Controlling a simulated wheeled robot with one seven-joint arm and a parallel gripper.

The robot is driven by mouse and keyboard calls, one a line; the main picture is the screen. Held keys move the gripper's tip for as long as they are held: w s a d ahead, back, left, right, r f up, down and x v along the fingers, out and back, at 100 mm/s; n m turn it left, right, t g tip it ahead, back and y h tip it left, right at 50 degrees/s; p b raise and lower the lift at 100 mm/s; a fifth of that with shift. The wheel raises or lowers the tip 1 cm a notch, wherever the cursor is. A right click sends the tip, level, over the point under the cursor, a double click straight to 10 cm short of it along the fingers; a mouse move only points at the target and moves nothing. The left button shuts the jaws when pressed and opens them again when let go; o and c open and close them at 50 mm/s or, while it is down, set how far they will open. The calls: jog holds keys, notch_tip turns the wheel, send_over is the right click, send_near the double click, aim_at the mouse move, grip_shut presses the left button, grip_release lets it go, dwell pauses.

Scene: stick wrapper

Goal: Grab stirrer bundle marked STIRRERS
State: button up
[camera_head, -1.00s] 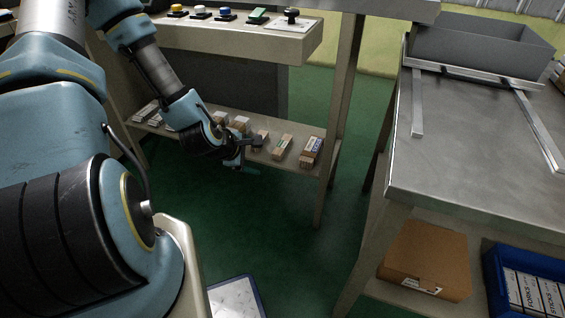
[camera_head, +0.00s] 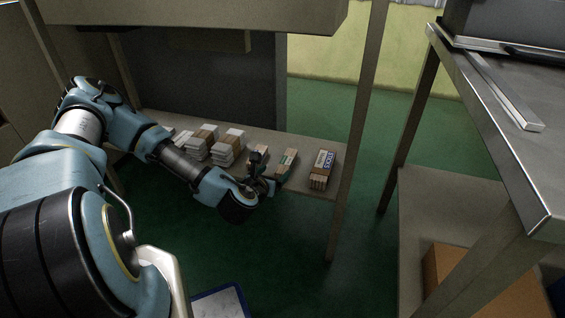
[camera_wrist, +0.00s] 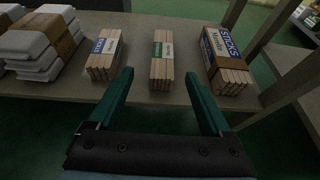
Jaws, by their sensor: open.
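Three stick bundles lie in a row on the low shelf. The middle bundle (camera_wrist: 163,66) has a white band with a green label; it also shows in the head view (camera_head: 287,163). The left bundle (camera_wrist: 103,58) has a blue label. The right bundle (camera_wrist: 226,62) is wider, in a brown and blue wrapper reading STICKS. I cannot read STIRRERS on any label. My gripper (camera_wrist: 159,78) is open and empty, its two green fingers short of the shelf's front edge and pointing at the middle bundle. In the head view my gripper (camera_head: 268,182) is at that edge.
White stacks with brown bands (camera_wrist: 42,40) lie on the shelf (camera_head: 300,188) to the left of the bundles. A shelf post (camera_head: 352,130) stands to the right. A tabletop (camera_head: 190,14) overhangs the shelf. A metal table (camera_head: 500,110) stands at the right.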

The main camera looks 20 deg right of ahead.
aim_at(285, 164)
jog(key=x, duration=0.4)
jog(key=shift+w+d+b, duration=0.1)
jog(key=shift+b, duration=0.25)
jog(key=shift+b+x, duration=0.75)
jog(key=shift+x, duration=1.9)
jog(key=shift+s+d, duration=0.15)
jog(key=shift+s, duration=0.05)
grip_shut()
